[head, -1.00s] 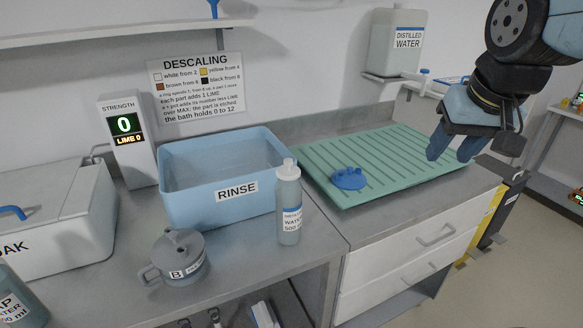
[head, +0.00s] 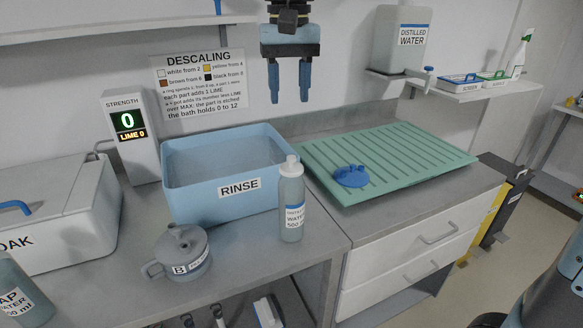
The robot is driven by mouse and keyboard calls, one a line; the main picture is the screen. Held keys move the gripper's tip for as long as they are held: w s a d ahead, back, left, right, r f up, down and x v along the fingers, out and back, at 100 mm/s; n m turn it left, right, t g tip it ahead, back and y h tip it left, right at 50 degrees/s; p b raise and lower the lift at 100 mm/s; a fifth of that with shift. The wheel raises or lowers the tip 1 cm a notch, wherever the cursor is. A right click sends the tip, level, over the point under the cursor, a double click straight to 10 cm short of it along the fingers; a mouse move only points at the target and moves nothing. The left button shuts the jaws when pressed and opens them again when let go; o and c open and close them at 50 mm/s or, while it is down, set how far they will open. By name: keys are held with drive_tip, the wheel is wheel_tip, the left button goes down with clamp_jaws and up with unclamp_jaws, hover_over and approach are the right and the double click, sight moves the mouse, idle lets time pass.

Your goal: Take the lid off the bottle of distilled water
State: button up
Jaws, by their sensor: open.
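The bottle of distilled water (head: 292,207) stands upright on the grey counter, in front of the right end of the rinse basin. It is grey-blue with a white label. Its white lid (head: 290,165) is on top. My gripper (head: 290,95) points down, open and empty, high above the back of the basin and well above the bottle in the picture. Nothing hides the lid.
The blue rinse basin (head: 190,205) is close behind the bottle. A grey lidded pot (head: 183,255) marked B stands front left. A green ribbed mat (head: 415,165) holds a blue part (head: 350,177). A distilled water tank (head: 400,45) sits on a wall shelf.

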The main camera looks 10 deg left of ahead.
hover_over(291, 156)
wheel_tip(291, 156, down, 8)
drive_tip(key=shift+a+f, duration=0.1)
drive_tip(key=shift+f, duration=2.65)
drive_tip(key=shift+c, duration=0.2)
clamp_jaws()
